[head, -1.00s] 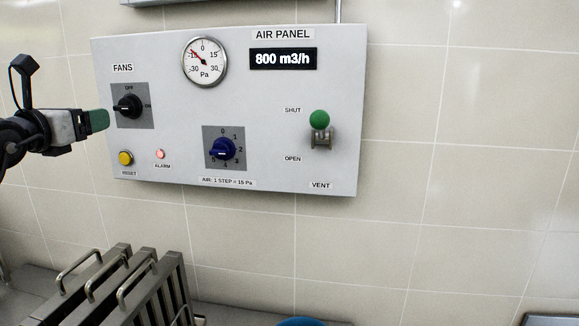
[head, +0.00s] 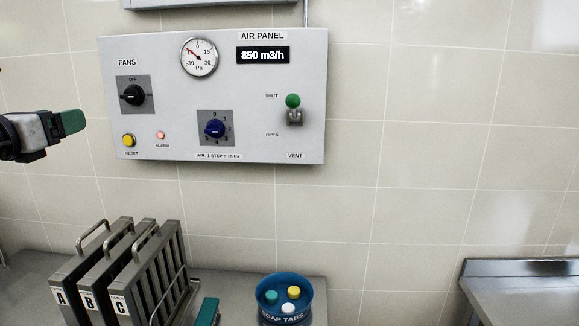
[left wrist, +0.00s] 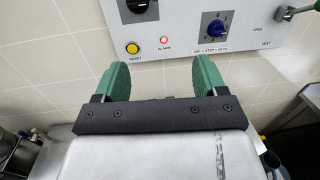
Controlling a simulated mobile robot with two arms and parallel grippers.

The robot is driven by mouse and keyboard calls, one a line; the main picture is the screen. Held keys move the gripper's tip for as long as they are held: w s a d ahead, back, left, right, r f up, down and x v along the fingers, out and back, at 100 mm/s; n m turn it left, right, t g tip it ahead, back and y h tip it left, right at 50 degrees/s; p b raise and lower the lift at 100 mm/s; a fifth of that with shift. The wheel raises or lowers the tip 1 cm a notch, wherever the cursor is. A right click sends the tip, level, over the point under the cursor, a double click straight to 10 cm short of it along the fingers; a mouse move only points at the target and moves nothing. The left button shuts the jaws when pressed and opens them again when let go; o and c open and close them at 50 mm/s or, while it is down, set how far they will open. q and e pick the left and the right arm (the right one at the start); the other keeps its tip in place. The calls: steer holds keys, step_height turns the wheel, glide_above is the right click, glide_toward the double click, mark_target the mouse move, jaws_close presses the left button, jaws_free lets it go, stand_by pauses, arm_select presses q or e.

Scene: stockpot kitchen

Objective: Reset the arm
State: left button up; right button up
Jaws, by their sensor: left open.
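My left gripper (head: 76,122) is at the left edge of the head view, beside the air panel (head: 262,92) and clear of it. In the left wrist view the left gripper (left wrist: 161,74) has its two green fingers wide apart with nothing between them. The panel holds a black fans knob (head: 134,95), a yellow reset button (head: 129,140) and a red alarm lamp (head: 160,135). A blue step knob (head: 215,129) and a green-topped vent lever (head: 293,102), raised by the SHUT label, are to their right. My right gripper is not seen.
Steel slabs (head: 87,283) marked A, B and C stand in a rack on the counter. A blue tub (head: 284,312) of soap tabs is to their right, with a teal item (head: 207,312) between. A steel surface (head: 520,290) is at right.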

arm_select(q)
steer(key=s+d+f+n+t+h, duration=0.3)
steer(key=d+f+n+h, duration=0.5)
steer(key=d+f, duration=0.65)
steer(key=s+a+f+n+g+y, duration=0.1)
steer(key=s+f+n+g+y, duration=0.3)
steer(key=f+n+y, duration=0.6)
steer(key=s+a+f+n+g+y, duration=0.15)
steer(key=s+f+n+y, duration=0.45)
steer(key=f+n, duration=0.85)
steer(key=s+d+f+n+g+h, duration=0.2)
steer(key=s+d+f+g, duration=0.2)
steer(key=s+f+g, duration=0.45)
steer(key=s+d+f+n+g+h, duration=0.1)
steer(key=s+d+f+g+h, duration=0.3)
steer(key=s, duration=0.8)
step_height(320, 180, down, 28)
steer(key=s+g+y, duration=0.1)
steer(key=s+a+f+g, duration=0.1)
steer(key=s+a+f, duration=0.1)
steer(key=s+f, duration=1.3)
steer(key=shift+s+a+f, duration=0.2)
steer(key=shift+s+f, duration=0.1)
steer(key=shift+s, duration=0.45)
